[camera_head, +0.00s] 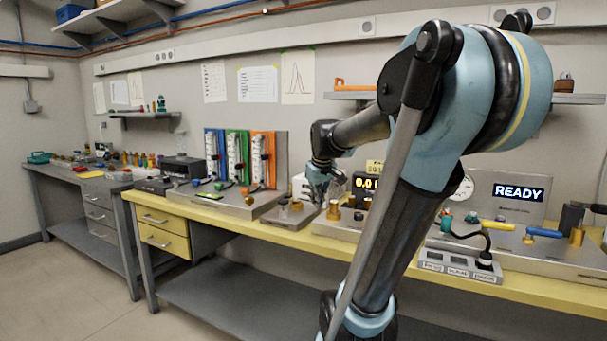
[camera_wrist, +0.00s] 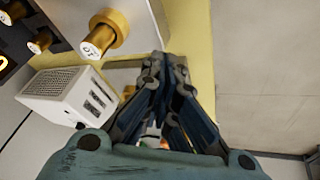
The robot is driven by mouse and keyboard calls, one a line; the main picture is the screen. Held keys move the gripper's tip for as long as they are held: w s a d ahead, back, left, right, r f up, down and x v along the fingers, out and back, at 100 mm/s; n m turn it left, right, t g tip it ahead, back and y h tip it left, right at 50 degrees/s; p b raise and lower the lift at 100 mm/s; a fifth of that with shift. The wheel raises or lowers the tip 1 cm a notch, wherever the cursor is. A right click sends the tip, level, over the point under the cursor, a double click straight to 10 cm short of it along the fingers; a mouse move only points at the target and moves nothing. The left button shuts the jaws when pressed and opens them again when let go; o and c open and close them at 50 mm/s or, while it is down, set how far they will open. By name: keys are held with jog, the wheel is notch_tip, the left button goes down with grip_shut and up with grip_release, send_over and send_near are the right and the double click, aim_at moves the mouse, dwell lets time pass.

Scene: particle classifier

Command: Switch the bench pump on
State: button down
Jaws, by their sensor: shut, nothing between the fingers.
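My gripper (camera_head: 319,198) reaches over the middle of the yellow-topped bench (camera_head: 420,257). In the wrist view my gripper (camera_wrist: 163,65) is shut and empty, its fingertips close together. A white box with a vent grille and dark slots (camera_wrist: 68,97) stands to the left of my fingers, apart from them; it is partly hidden behind my gripper in the head view (camera_head: 298,186). I cannot tell for certain that this box is the bench pump. Its switch cannot be made out. A brass knob with a white labelled face (camera_wrist: 100,42) is above the box in the wrist view.
A black digital display (camera_head: 363,185) and brass fittings (camera_head: 333,210) stand right of my gripper. A panel with flow tubes (camera_head: 258,160) is to the left. A READY screen (camera_head: 518,192) and a grey labelled switch block (camera_head: 458,268) are further right. My arm hides part of the bench.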

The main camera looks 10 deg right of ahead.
jog(key=w+r+n+t, duration=0.1)
jog(key=w+r, duration=0.4)
jog(key=w, duration=0.7)
jog(key=w+a+r+n+t, duration=0.1)
jog(key=w+r+n, duration=0.2)
jog(key=w, duration=0.9)
notch_tip(320, 180, up, 2)
jog(key=shift+w+a+r, duration=0.15)
jog(key=shift+w+a, duration=0.1)
jog(key=shift+w, duration=0.1)
jog(key=x, duration=0.3)
jog(key=w+x, duration=0.1)
jog(key=x, duration=0.3)
jog(key=d+r+x, duration=0.1)
jog(key=x, duration=0.3)
jog(key=shift+w+d, duration=0.1)
jog(key=shift+w, duration=0.1)
jog(key=shift+w+d, duration=0.55)
jog(key=shift+w, duration=0.2)
jog(key=shift+w+d, duration=0.4)
jog(key=shift+w, duration=0.15)
jog(key=shift+w+d, duration=0.4)
jog(key=shift+w, duration=0.2)
